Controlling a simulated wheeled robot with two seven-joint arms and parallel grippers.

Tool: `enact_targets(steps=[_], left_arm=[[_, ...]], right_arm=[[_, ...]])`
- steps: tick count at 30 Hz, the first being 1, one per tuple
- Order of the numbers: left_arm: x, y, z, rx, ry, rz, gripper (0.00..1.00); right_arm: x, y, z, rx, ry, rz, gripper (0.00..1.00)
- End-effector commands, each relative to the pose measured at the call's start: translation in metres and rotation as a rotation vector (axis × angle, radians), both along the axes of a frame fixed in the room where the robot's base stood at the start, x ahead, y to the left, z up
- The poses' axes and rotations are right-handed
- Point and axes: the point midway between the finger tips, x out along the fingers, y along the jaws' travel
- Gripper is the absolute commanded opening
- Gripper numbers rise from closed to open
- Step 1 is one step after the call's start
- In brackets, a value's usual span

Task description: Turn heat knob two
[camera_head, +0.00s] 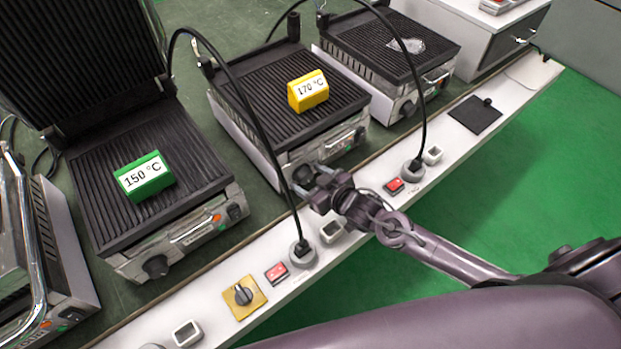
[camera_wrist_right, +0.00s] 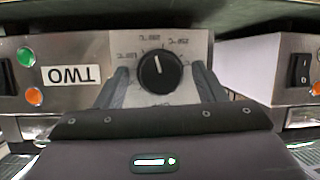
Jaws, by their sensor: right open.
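Heat knob two (camera_wrist_right: 160,72) is a round black dial with a white pointer line on a silver plate with temperature marks. In the right wrist view an upside-down "TWO" label (camera_wrist_right: 70,76) is left of it. My right gripper (camera_wrist_right: 160,67) is open, with one finger on each side of the knob; I cannot tell whether they touch it. In the head view my right gripper (camera_head: 312,184) is at the front of the middle grill (camera_head: 265,85), which carries a yellow 170 °C block (camera_head: 308,91). The gripper hides the knob there. My left gripper is not in view.
The left grill (camera_head: 95,205) carries a green 150 °C block (camera_head: 143,177). Another grill (camera_head: 365,45) stands at the back. Black cables arch over the grills.

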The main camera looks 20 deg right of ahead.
Motion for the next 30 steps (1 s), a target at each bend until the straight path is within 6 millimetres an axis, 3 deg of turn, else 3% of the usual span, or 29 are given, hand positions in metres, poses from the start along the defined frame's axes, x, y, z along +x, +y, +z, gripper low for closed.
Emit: enact_targets(steps=[3, 13, 17, 30], left_arm=[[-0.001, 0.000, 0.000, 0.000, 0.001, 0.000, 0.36], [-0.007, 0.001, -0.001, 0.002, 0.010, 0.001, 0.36], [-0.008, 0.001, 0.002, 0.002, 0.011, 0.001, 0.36], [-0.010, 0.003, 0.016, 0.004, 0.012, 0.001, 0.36]], right_arm=[[0.000, 0.000, 0.000, 0.000, 0.000, 0.000, 0.61], [-0.001, 0.000, 0.000, 0.000, 0.001, 0.001, 0.19], [-0.001, 0.001, 0.001, -0.023, -0.007, 0.001, 0.19], [-0.002, 0.002, 0.000, -0.349, -0.124, 0.001, 0.19]])
